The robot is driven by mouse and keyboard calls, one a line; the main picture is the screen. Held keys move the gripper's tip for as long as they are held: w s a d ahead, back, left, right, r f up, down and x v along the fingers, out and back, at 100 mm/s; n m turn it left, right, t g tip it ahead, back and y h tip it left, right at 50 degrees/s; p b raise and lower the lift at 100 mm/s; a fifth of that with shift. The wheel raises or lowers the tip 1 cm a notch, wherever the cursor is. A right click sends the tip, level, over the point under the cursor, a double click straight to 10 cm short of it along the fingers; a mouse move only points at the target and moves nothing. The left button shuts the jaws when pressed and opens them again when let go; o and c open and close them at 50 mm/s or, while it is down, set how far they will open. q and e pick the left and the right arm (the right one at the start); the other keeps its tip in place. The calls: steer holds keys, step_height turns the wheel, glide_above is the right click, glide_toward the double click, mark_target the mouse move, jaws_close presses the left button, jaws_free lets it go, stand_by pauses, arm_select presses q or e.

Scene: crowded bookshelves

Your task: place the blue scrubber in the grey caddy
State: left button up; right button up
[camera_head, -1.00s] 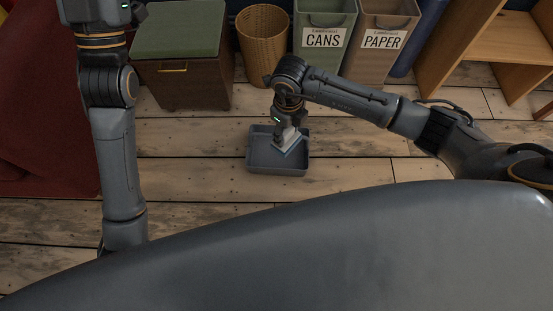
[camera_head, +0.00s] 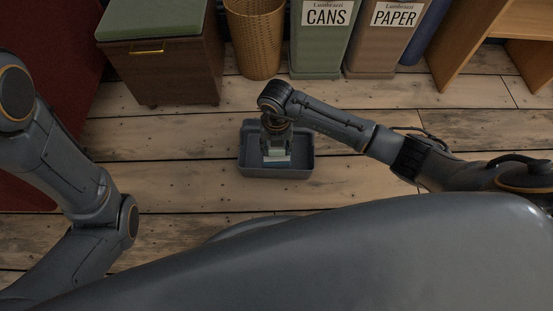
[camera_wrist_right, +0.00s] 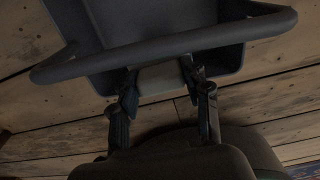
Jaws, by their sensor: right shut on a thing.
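The grey caddy (camera_head: 246,158) is on the wooden floor in the middle of the head view. Its wall and handle bar (camera_wrist_right: 160,46) show large in the right wrist view. My right gripper (camera_head: 277,149) is over the caddy, pointing down into it. It is shut on the scrubber (camera_head: 276,157), which shows as a pale patch below the fingers, within the caddy's outline. In the right wrist view the scrubber (camera_wrist_right: 160,78) is a dim greyish slab between the fingertips. Whether it touches the caddy floor I cannot tell. My left gripper is out of view.
A brown chest with a green lid (camera_head: 165,75), a wicker basket (camera_head: 254,42), a green cans bin (camera_head: 322,45) and a brown paper bin (camera_head: 384,45) stand behind the caddy. A wooden shelf (camera_head: 468,45) is at the right. Floor around the caddy is clear.

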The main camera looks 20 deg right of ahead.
mark_target(277, 158)
step_height(277, 158, down, 2)
steer(key=shift+b, duration=0.3)
step_height(277, 158, down, 4)
steer(key=b, duration=0.3)
steer(key=shift+f, duration=0.1)
steer(key=o, duration=1.3)
